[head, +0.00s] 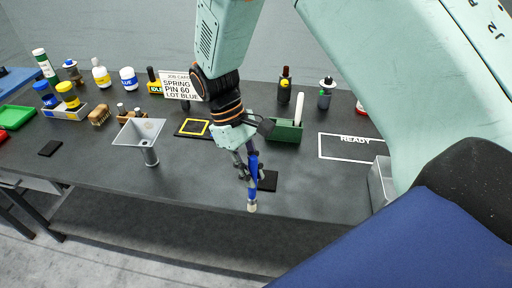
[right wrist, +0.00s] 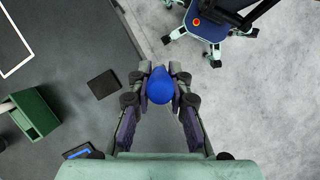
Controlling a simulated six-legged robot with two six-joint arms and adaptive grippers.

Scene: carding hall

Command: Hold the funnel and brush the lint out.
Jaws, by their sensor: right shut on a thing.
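The grey metal funnel (head: 140,130) stands on the left half of the bench in the head view, wide mouth up and its stem down. No gripper touches it. I cannot make out lint in it. My right gripper (head: 249,172) is shut on a blue brush (head: 253,162) near the bench's front edge, well to the right of the funnel. The brush points down with its pale tip (head: 252,206) lowest. In the right wrist view the rounded blue end of the brush (right wrist: 159,85) shows between the fingers (right wrist: 158,88). My left gripper is out of view.
A green holder (head: 285,131) with a white-handled thing stands behind the right gripper. A small black pad (head: 268,181) lies beside it. A job card (head: 181,86), bottles and a wooden brush (head: 99,116) stand farther back. The READY outline (head: 350,148) is empty.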

